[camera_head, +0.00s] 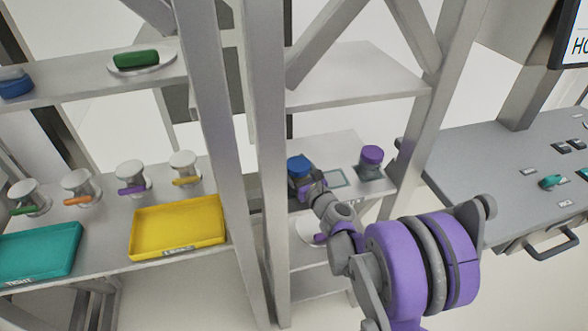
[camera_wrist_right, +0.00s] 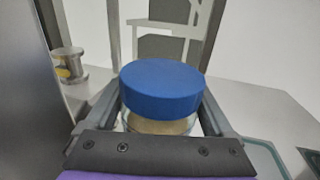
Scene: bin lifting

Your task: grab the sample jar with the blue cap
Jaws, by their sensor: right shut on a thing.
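The sample jar with the blue cap (camera_head: 299,163) stands upright on the shelf right of the grey post in the head view. In the right wrist view its blue cap (camera_wrist_right: 162,88) fills the middle, with clear glass and tan contents below it. My right gripper (camera_head: 308,184) is at the jar, and its fingers (camera_wrist_right: 160,118) lie on both sides of the jar just under the cap, shut on it. The head view does not show clearly whether the jar's base touches the shelf. My left gripper is not in view.
A purple-capped jar (camera_head: 371,160) stands to the right on the same shelf, with an empty marked square (camera_head: 338,178) between. Grey posts (camera_head: 265,130) rise close on the left. A yellow tray (camera_head: 178,229) and a teal tray (camera_head: 40,250) lie on the left shelf.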

